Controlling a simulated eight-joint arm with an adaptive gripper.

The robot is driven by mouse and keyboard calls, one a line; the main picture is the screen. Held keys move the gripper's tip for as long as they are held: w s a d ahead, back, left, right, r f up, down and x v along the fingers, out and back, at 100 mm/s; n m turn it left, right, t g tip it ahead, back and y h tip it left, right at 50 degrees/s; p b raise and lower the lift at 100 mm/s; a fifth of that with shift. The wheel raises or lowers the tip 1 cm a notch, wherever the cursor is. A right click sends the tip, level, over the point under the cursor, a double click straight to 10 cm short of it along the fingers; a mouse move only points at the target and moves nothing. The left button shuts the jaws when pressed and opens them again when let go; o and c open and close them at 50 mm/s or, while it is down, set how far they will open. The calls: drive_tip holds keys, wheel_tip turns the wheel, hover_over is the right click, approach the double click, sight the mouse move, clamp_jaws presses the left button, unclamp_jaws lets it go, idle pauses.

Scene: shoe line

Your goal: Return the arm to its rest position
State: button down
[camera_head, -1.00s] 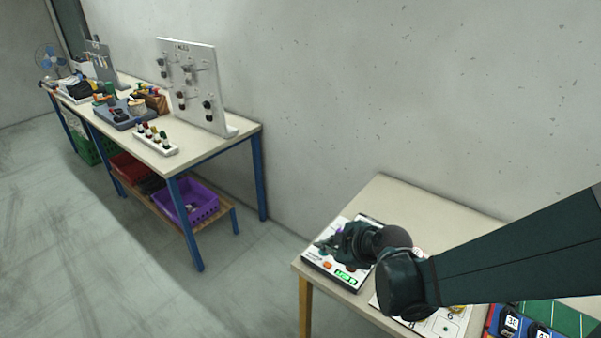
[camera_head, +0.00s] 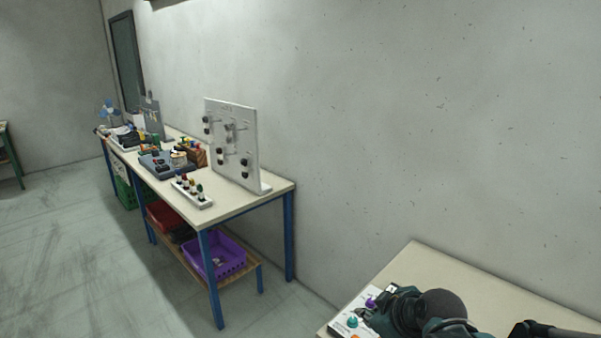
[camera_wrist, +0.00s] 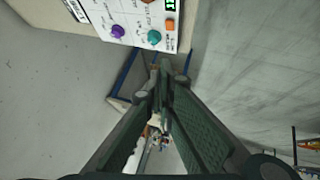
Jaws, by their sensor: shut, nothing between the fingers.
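My gripper (camera_wrist: 161,68) shows in the wrist view as two dark green fingers that meet at their tips, with nothing between them. In the head view my dark arm end (camera_head: 408,306) is at the bottom right, above the near table (camera_head: 455,268), partly cut off by the picture's lower edge. The fingertips cannot be made out there. In the wrist view the fingertips lie just below the edge of a white control panel (camera_wrist: 140,25) and appear apart from it.
The panel carries a purple knob (camera_wrist: 117,31), a teal knob (camera_wrist: 154,37) and an orange button (camera_wrist: 170,24). A long workbench (camera_head: 245,200) with an upright board (camera_head: 232,140) stands at left, a purple basket (camera_head: 215,258) beneath. Bare floor (camera_head: 80,260) lies in front.

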drive_tip(key=s+d+r+m+h, duration=0.1)
drive_tip(key=s+d+r+m, duration=0.1)
drive_tip(key=s+r+m, duration=0.2)
drive_tip(key=s+d+r+m+h, duration=0.1)
drive_tip(key=s+r+m, duration=0.3)
drive_tip(key=s, duration=0.5)
drive_tip(key=shift+d+r+m+g+h, duration=0.35)
drive_tip(key=shift+d+m, duration=0.25)
drive_tip(key=shift+d, duration=0.2)
idle(0.6)
